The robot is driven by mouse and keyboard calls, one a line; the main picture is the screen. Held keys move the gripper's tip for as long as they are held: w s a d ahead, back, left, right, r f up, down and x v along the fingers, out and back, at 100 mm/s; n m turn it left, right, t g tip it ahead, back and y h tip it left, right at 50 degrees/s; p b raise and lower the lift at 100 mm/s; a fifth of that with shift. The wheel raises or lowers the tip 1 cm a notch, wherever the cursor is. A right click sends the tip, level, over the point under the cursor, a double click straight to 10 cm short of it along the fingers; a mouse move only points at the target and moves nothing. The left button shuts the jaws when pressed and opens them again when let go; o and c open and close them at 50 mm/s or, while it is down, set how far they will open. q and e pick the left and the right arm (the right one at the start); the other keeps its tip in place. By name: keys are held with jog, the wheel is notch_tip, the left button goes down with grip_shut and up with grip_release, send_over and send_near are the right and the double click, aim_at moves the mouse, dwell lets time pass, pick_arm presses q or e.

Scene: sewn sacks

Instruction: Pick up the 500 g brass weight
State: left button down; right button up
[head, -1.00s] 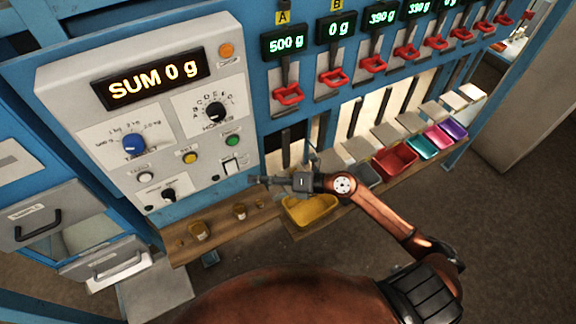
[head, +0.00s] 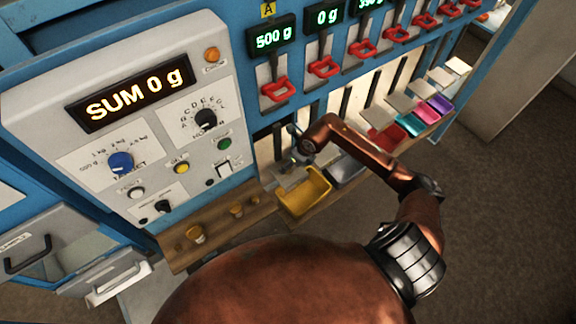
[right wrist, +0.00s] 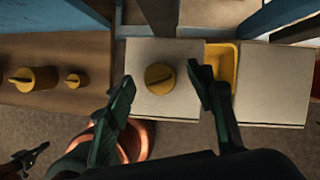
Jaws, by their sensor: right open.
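A round brass weight (right wrist: 160,78) with a raised grip bar sits on a pale square plate (right wrist: 180,108) in the right wrist view. My right gripper (right wrist: 161,74) is open above it, one finger on each side, with gaps between fingers and weight. No mass marking is readable on it. The display marked A (head: 272,38) reads 500 g. In the head view, my right forearm and wrist (head: 310,146) largely hide this weight. A dark claw-like shape (right wrist: 28,158) low in the right wrist view may be my left gripper; its jaws are unclear.
Other brass weights (head: 196,234) stand on the wooden shelf (head: 215,228) left of the plate. A yellow tray (head: 304,192) sits close by on the right, beside more coloured trays (head: 410,124). Blue posts (right wrist: 130,12) and a control panel (head: 130,120) rise behind.

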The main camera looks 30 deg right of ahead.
jog(key=shift+x, duration=1)
jog(key=c, duration=1.2)
pick_arm(q)
jog(key=shift+w+d+r, duration=0.1)
jog(key=shift+w+r, duration=0.15)
jog(key=shift+w, duration=0.65)
pick_arm(e)
grip_shut()
pick_arm(q)
jog(key=shift+w, duration=0.1)
